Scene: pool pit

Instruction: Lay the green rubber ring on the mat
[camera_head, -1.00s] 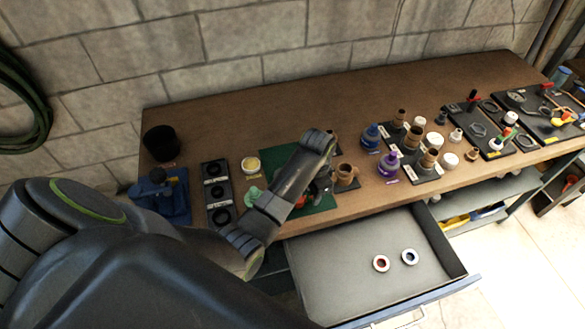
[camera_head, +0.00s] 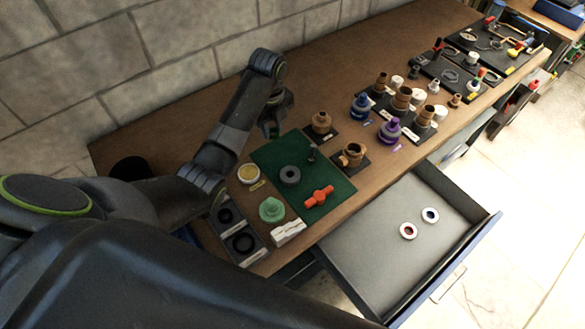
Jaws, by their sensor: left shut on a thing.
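My left gripper (camera_head: 270,122) is above the back left edge of the green mat (camera_head: 335,196). It is shut, and a small bit of green shows at its fingertips, apparently the green rubber ring (camera_head: 273,132); most of it is hidden. On the mat lie a dark grey ring-shaped part (camera_head: 290,175), an orange-red handle-like part (camera_head: 318,197) and a small dark part (camera_head: 311,153). My right gripper is not in view.
Left of the mat are a yellow-topped jar (camera_head: 249,174), a green round part (camera_head: 271,210), a white block (camera_head: 288,233) and a black ring holder (camera_head: 262,250). Brass fittings (camera_head: 352,155) stand right of it. An open drawer (camera_head: 365,262) holds two small rings (camera_head: 409,231).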

